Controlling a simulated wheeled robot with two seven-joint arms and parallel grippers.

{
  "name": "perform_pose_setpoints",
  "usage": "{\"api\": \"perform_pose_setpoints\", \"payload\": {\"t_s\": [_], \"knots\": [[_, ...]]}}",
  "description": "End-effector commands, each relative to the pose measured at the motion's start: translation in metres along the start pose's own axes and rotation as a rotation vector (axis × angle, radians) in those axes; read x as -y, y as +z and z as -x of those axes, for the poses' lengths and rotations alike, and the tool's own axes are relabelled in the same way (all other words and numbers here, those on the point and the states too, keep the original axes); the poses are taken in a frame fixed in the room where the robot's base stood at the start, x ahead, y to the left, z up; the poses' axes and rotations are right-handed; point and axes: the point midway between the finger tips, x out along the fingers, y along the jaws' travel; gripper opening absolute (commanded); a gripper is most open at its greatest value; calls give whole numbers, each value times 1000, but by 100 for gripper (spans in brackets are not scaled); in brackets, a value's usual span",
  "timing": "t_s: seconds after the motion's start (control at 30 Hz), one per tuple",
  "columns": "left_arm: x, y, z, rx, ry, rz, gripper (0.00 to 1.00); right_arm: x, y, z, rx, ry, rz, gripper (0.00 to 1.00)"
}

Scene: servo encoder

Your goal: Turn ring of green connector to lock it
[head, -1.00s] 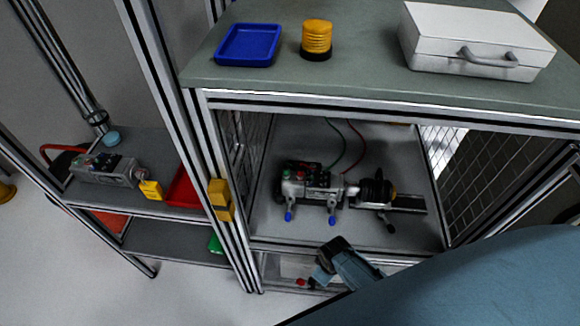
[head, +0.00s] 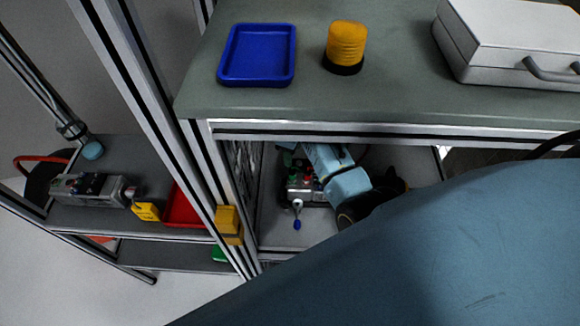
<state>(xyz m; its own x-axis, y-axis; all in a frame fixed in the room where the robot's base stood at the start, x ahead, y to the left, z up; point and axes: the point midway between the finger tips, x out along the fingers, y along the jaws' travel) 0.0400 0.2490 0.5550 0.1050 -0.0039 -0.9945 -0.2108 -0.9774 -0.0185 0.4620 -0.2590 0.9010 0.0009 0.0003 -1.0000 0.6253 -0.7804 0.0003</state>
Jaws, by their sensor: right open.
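A grey device (head: 303,190) with red and green parts on top stands on the shelf under the bench top. A small green part (head: 288,159) shows at its upper left; I cannot tell whether this is the green connector or a button, and no ring can be made out. A blue-tipped lever (head: 297,214) hangs at the device's front. My right gripper (head: 318,160) is open over the device, close to its upper right side; its fingertips are hard to make out, and contact cannot be told. My right arm hides the device's right side. My left gripper is not in view.
The bench top's front edge (head: 400,133) overhangs the shelf closely above my right arm. A blue tray (head: 258,55), a yellow-and-black cylinder (head: 345,45) and a white case (head: 515,45) stand on top. A metal post (head: 150,130) rises at left, beside a side shelf (head: 100,222).

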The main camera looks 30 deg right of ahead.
Motion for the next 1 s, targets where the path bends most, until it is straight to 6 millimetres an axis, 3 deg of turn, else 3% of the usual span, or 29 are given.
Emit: {"api": "perform_pose_setpoints", "payload": {"t_s": [0.1, 0.2, 0.5, 0.7, 1.0], "knots": [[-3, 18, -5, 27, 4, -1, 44, 1, 1, -26, 3, -3, 0, 49], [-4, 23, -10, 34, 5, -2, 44, 1, 1, -49, 3, -3, -1, 49], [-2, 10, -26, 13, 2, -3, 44, 1, 0, -103, 1, -1, -1, 49], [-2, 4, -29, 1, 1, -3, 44, 1, 0, -117, 0, -1, -2, 49], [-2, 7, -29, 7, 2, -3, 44, 1, 0, -118, 0, 0, -2, 49]]}}
